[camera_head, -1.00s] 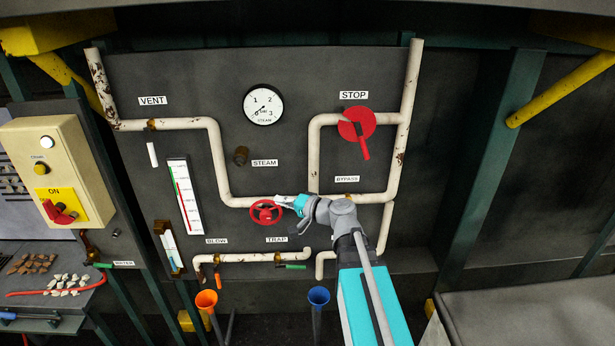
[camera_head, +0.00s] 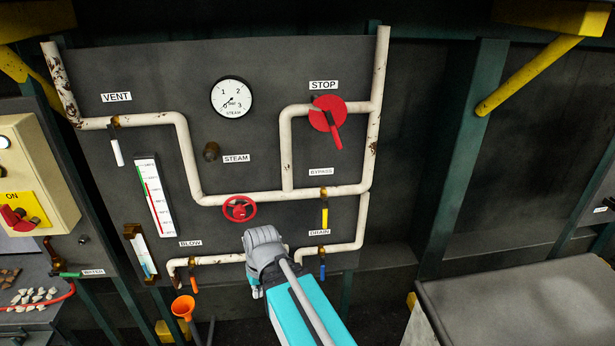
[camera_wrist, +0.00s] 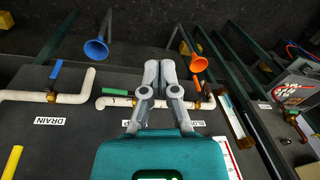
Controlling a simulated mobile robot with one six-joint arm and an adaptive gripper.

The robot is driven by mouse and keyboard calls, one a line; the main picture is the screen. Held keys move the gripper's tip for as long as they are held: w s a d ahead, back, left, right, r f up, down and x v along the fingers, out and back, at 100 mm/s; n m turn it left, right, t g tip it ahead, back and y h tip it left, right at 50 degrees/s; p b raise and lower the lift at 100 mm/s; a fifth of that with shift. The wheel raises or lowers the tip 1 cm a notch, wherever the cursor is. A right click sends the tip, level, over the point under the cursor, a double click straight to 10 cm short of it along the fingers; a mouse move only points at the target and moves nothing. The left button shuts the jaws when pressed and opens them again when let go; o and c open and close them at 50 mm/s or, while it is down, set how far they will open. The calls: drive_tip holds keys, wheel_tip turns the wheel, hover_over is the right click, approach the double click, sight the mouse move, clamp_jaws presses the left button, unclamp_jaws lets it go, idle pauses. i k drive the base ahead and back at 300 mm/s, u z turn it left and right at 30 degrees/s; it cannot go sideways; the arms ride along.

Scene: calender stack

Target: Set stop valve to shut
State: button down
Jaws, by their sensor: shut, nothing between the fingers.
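The stop valve (camera_head: 327,113) is a red disc with a red lever under the STOP label, at the upper right of the pipe panel. Its lever hangs down and slightly right. It is not in the wrist view. My gripper (camera_wrist: 160,72) shows in the wrist view with its fingers together and empty, over the lower pipes.
A red handwheel (camera_head: 239,208), a yellow bypass lever (camera_head: 324,217) and a blue drain lever (camera_head: 322,268) are on the pipes. An orange funnel (camera_head: 183,306) stands below. A grey bench (camera_head: 520,305) is at lower right. The space before the stop valve is clear.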

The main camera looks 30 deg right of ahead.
sight(334, 124)
drive_tip(key=u, duration=0.25)
drive_tip(key=k, duration=1.3)
drive_tip(key=z, duration=0.35)
drive_tip(key=i, duration=1)
